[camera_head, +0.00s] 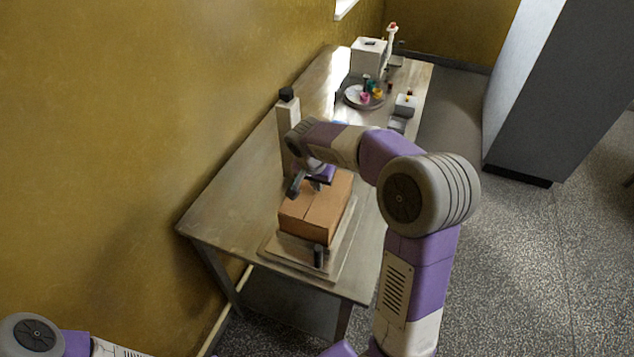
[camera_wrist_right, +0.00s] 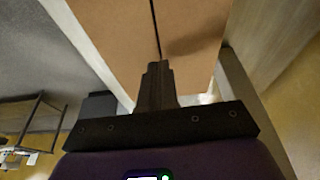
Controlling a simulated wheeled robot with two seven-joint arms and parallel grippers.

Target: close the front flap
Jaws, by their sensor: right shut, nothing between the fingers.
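A brown cardboard box (camera_head: 312,213) stands on a flat board on the table. Its top panels lie flat with a thin seam between them, and I cannot make out a separate raised front flap. My right gripper (camera_head: 314,184) is shut and empty at the box's far end, just over the top. In the right wrist view, the shut fingers (camera_wrist_right: 156,85) overlap the seam between the box's top panels (camera_wrist_right: 195,35); I cannot tell whether they touch. My left gripper is outside the view; only part of my left arm shows at the bottom left.
The board (camera_head: 335,262) holds a dark upright peg (camera_head: 319,256) at the box's near side. A pale post (camera_head: 289,135) with a black cap stands behind the box. Farther back are a round tray (camera_head: 352,98) with small coloured items and a white box (camera_head: 367,58). The table's left front is clear.

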